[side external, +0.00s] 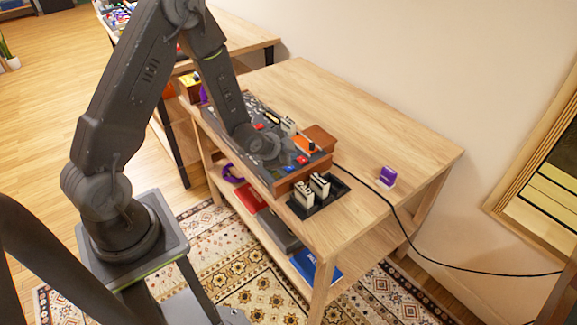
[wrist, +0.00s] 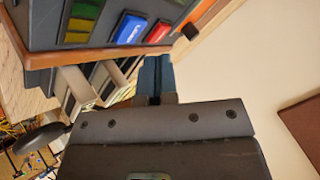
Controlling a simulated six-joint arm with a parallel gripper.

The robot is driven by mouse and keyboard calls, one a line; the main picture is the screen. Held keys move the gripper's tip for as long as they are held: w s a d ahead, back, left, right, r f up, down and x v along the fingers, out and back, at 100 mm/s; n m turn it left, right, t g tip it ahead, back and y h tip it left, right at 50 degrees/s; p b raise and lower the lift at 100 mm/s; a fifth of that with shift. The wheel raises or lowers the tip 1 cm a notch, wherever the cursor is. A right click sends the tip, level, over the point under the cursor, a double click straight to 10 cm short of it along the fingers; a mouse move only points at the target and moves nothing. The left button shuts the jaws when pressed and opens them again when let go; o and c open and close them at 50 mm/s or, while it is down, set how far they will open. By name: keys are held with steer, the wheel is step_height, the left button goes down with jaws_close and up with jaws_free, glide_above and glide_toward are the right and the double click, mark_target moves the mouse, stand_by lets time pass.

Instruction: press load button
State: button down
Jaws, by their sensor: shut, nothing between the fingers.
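A blue button (wrist: 130,28) with white lettering too blurred to read for sure sits on the dark panel of a wood-sided device, beside a red button (wrist: 159,31). Which button is the load button I cannot tell for certain. I see no clear contact. In the side view my wrist hides the fingertips.
A black tray (side external: 329,200) with cream cartridges stands beside the device (side external: 287,183). A purple-and-white item (side external: 387,177) stands on the wooden table (side external: 350,120) to the right. A black cable (side external: 400,225) crosses the tabletop. The back of the table is clear.

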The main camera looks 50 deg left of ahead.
steer(key=shift+r, duration=2.15)
steer(key=shift+r, duration=0.15)
steer(key=s+d+r+n+g, duration=0.15)
steer(key=s+r, duration=0.25)
steer(key=r, duration=0.4)
steer(key=s+d+r+n, duration=0.3)
steer(key=r, duration=0.4)
steer(key=s+d+r+n, duration=0.1)
steer(key=s+d+r, duration=0.1)
steer(key=s, duration=0.3)
steer(key=s+d+r+n+g, duration=0.1)
steer(key=s+d+r, duration=0.1)
steer(key=s, duration=0.3)
steer(key=s+d+r+n+g+h, duration=0.1)
steer(key=s+d+r, duration=0.1)
steer(key=s, duration=0.4)
steer(key=shift+r, duration=0.9)
steer(key=shift+s, duration=0.1)
